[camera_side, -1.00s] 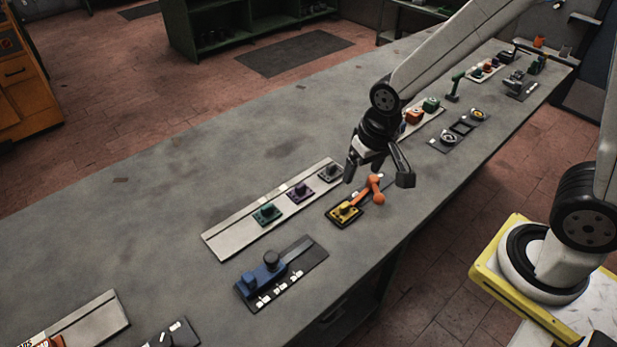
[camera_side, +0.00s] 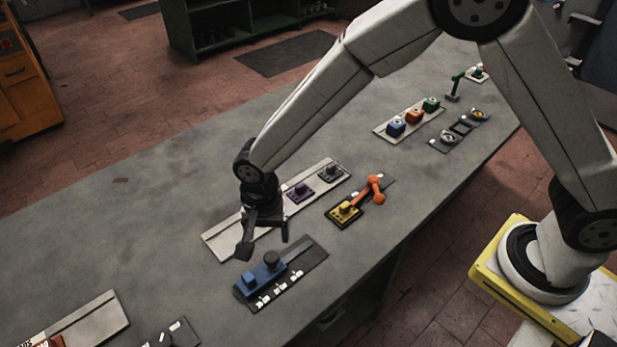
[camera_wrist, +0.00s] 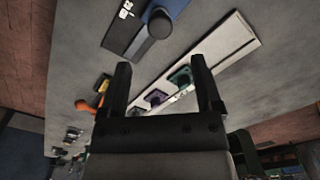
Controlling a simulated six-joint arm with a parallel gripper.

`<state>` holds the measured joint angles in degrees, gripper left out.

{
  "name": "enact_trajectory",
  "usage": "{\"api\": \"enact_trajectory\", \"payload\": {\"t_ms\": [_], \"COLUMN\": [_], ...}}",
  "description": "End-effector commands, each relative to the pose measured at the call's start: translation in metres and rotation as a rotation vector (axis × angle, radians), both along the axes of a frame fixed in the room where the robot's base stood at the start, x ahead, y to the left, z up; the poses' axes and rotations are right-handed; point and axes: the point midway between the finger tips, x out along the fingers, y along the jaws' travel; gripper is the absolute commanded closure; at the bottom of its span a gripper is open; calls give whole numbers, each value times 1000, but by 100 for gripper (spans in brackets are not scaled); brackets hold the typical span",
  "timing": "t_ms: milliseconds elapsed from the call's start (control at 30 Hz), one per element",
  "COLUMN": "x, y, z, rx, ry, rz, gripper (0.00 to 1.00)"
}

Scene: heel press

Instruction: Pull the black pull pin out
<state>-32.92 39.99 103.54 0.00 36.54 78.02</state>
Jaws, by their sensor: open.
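A dark, near-black knobbed pin unit (camera_side: 331,172) sits at the far end of a pale strip (camera_side: 222,243), beyond a purple unit (camera_side: 298,191). The frames do not settle whether this is the black pull pin; a black round knob (camera_side: 271,259) also stands on a blue block. My gripper (camera_side: 264,246) is open and empty, pointing down over the strip's near end, close to the blue block and away from the dark unit. It hides the green unit in the side view. In the wrist view, the green unit (camera_wrist: 181,76) shows between my fingers (camera_wrist: 160,62), and the black knob (camera_wrist: 160,25) lies beyond.
The blue block (camera_side: 250,279) sits on a dark plate with white labels. A yellow unit (camera_side: 345,210) and an orange lever (camera_side: 375,190) stand right of the strip. Coloured blocks (camera_side: 414,116) stand farther back. The table (camera_side: 150,215) left of the strip is clear.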

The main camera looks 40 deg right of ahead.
Motion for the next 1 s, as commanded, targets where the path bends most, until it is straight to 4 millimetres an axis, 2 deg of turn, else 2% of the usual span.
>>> {"api": "enact_trajectory", "payload": {"t_ms": [267, 800, 1000], "x": [0, 0, 0], "y": [-1, -1, -1], "z": [-8, -64, -75], "rx": [0, 0, 1], "ry": [0, 0, -3], "rz": [1, 1, 1], "gripper": [17, 17, 17]}}
